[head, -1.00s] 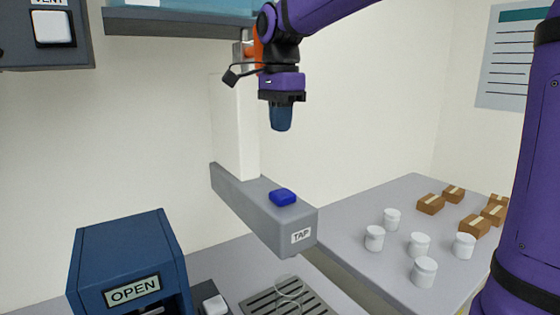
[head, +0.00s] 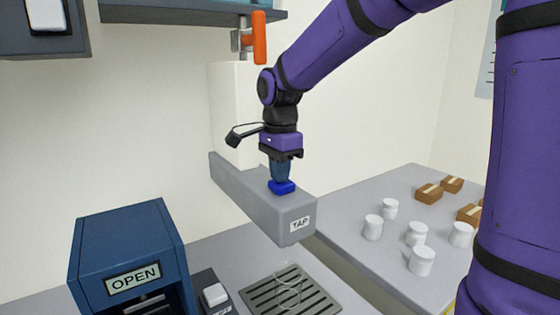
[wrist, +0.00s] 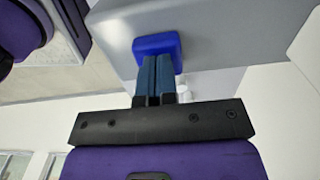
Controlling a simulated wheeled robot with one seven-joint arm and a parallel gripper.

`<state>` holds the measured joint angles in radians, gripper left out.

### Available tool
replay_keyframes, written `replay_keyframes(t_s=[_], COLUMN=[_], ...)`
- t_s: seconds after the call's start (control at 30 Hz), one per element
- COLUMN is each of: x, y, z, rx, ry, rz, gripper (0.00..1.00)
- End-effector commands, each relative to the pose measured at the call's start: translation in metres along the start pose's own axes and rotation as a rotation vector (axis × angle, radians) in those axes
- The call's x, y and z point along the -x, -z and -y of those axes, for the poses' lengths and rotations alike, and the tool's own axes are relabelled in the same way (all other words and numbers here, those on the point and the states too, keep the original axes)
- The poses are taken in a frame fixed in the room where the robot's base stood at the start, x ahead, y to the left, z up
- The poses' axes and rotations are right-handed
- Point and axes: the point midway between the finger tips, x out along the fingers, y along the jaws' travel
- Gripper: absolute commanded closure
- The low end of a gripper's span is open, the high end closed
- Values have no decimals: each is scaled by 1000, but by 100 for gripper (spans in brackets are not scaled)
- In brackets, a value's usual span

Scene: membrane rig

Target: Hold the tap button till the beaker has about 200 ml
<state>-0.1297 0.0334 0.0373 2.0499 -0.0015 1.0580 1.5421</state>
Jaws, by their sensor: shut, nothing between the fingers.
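The blue tap button (head: 281,187) sits on top of the grey arm of the tap (head: 295,222), which carries a TAP label. My gripper (head: 281,178) is shut and empty, pointing down, with its fingertips at the top of the button. In the wrist view the shut fingers (wrist: 156,62) reach the blue button (wrist: 157,45) and seem to touch it; I cannot tell whether it is pressed. The clear beaker (head: 287,288) stands on the slatted drip tray (head: 262,298) below the tap. Its water level is too faint to read.
A dark blue box labelled OPEN (head: 128,240) stands at left, with a white switch (head: 215,294) beside it. An orange-handled valve (head: 259,38) hangs behind my arm. White jars (head: 421,261) and brown boxes (head: 429,193) are on the right table.

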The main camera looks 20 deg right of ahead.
Motion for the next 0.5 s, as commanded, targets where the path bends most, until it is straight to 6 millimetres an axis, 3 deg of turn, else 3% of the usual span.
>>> replay_keyframes(t_s=[0.33, 0.5], x=[-2, -18], y=[0, 0], z=[0, 0], rx=[0, 0], ry=[-1, -3], rz=[0, 0], gripper=[100, 100])
